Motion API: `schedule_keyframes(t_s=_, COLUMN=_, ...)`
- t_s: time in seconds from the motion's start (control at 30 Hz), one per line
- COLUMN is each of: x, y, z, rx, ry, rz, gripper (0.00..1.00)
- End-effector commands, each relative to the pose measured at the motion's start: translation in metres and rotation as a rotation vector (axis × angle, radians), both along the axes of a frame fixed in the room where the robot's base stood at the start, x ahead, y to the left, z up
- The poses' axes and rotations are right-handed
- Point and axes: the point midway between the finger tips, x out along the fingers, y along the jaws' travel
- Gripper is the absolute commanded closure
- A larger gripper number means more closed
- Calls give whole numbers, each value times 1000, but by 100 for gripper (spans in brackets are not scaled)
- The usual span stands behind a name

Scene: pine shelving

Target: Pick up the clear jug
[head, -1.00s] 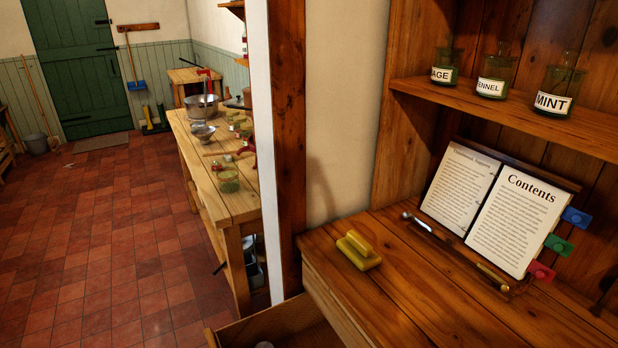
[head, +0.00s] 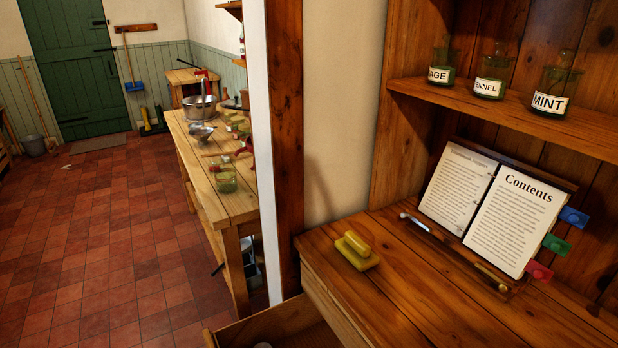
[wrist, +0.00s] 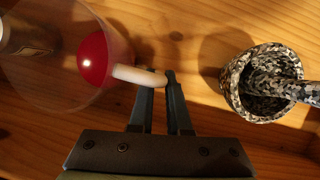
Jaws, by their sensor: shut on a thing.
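In the wrist view, the clear jug (wrist: 38,84) is a see-through round shape at the upper left, cut off by the frame edge. A pale, rounded handle (wrist: 138,75) sticks out from its right side. My gripper (wrist: 160,80) is shut on the end of this handle, with the dark fingers close together. A red round thing (wrist: 93,57) shows inside or through the clear shape; I cannot tell which. The head view does not show my gripper, and I cannot make out the jug there.
In the wrist view, a speckled mortar (wrist: 235,85) with a pestle (wrist: 300,91) stands right of my gripper on wood. In the head view, a yellow block (head: 357,251) and an open book (head: 515,222) rest on the desk.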

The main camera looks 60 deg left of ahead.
Motion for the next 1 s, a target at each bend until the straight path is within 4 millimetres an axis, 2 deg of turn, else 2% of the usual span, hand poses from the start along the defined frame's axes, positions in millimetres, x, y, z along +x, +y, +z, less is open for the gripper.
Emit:
schedule_keyframes(t_s=0.27, x=1, y=1, z=3, rx=3, ry=-3, rz=0, gripper=100)
schedule_keyframes(t_s=0.47, x=1, y=1, z=13, rx=3, ry=-4, rz=-1, gripper=100)
schedule_keyframes(t_s=1.0, x=1, y=1, z=67, rx=4, ry=-4, rz=-2, gripper=100)
